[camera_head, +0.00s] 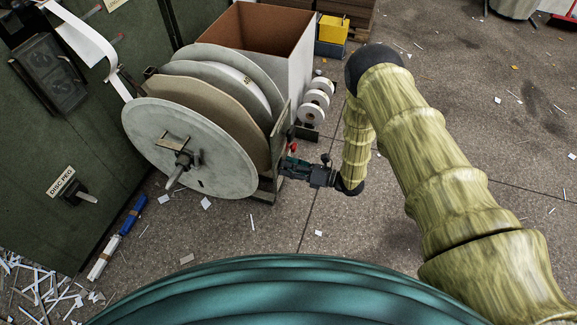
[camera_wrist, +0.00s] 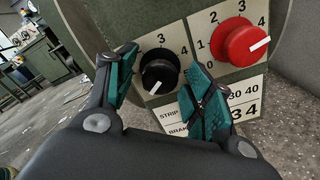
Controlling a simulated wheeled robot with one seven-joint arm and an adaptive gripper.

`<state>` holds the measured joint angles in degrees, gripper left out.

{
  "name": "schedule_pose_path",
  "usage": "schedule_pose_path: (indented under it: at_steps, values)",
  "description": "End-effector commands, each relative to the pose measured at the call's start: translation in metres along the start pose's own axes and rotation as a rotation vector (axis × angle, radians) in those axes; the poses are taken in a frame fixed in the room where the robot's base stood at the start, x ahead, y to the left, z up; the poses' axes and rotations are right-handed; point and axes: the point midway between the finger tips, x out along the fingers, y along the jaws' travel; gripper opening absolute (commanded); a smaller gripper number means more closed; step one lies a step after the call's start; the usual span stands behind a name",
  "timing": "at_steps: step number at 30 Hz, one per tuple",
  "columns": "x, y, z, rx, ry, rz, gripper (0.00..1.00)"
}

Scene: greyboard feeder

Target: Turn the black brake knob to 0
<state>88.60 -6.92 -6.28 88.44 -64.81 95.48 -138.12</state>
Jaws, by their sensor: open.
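The black brake knob (camera_wrist: 159,72) shows in the wrist view on a grey-green panel, on a dial plate where a 3 and a 4 can be read. Its white pointer mark is toward its lower left. My gripper (camera_wrist: 163,76) is open, with one teal finger left of the black knob and the other to its lower right. The fingers appear apart from the knob. In the head view my gripper (camera_head: 290,168) is beside the reel stand's right side, and the black knob cannot be made out there.
A red knob (camera_wrist: 238,41) with a white pointer sits right of the black one, close to my right finger. In the head view a large reel (camera_head: 190,150) stands left of my gripper. A cardboard box (camera_head: 301,70) and small white rolls (camera_head: 313,105) are behind.

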Motion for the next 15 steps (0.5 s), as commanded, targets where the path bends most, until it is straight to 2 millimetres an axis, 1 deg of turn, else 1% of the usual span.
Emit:
schedule_pose_path:
  at_steps: [5, 15]
  values:
    - [-0.024, 0.000, -0.001, 0.002, 0.000, -0.003, 0.52]
    - [-0.086, -0.001, -0.001, 0.001, -0.001, -0.003, 0.52]
